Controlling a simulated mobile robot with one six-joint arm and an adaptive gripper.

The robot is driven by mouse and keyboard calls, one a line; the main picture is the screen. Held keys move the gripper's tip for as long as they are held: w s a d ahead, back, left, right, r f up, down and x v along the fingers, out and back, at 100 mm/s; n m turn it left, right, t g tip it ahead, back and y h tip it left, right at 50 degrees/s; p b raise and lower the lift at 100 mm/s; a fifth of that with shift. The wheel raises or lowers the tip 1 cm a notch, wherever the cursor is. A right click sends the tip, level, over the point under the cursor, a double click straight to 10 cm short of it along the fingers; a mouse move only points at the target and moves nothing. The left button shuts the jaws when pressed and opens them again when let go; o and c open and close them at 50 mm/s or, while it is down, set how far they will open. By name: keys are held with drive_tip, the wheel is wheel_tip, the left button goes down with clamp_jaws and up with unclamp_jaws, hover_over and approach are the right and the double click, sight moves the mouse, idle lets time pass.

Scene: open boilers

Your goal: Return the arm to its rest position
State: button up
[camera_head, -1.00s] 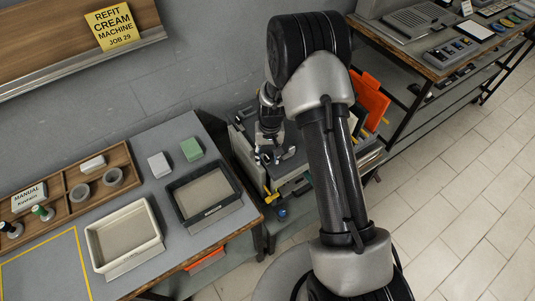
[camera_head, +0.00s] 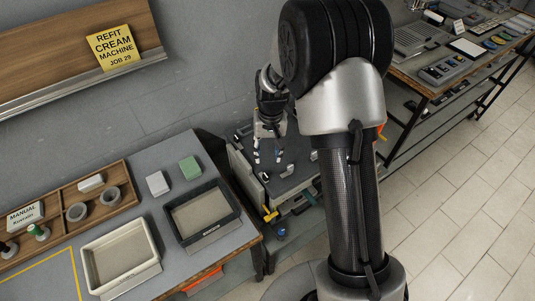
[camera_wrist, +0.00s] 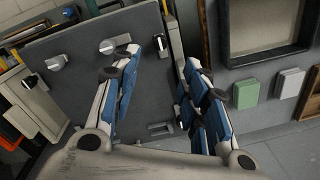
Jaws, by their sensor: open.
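My gripper (camera_head: 268,158) is open and empty, fingers pointing down above the grey machine between the two tables. In the wrist view my gripper (camera_wrist: 160,62) shows two blue-padded fingers spread apart. Between and beyond them is the machine's grey panel (camera_wrist: 75,85) with several silver knobs, one knob (camera_wrist: 115,44) near the left finger. I see no object between the fingers, and cannot tell their exact height above the panel. My arm rises high in the head view and hides the machine's right part.
The left table holds a black-rimmed tray (camera_head: 232,222), a cream tray (camera_head: 88,262), a green block (camera_head: 190,167), a white block (camera_head: 157,183) and a wooden organizer (camera_head: 125,186). A right bench (camera_head: 405,70) carries several devices. Tiled floor (camera_head: 470,215) at right is clear.

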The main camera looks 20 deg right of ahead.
idle(0.3)
drive_tip(key=s+r+n+t, duration=0.1)
drive_tip(key=s+r, duration=0.4)
drive_tip(key=r, duration=0.3)
drive_tip(key=s+r+t, duration=0.1)
drive_tip(key=s+r, duration=0.4)
drive_tip(key=r, duration=0.4)
drive_tip(key=s+r+n+t+b, duration=0.1)
drive_tip(key=s+r, duration=0.4)
drive_tip(key=s, duration=1.2)
drive_tip(key=shift+s+a+t+h, duration=0.3)
drive_tip(key=shift+t, duration=0.5)
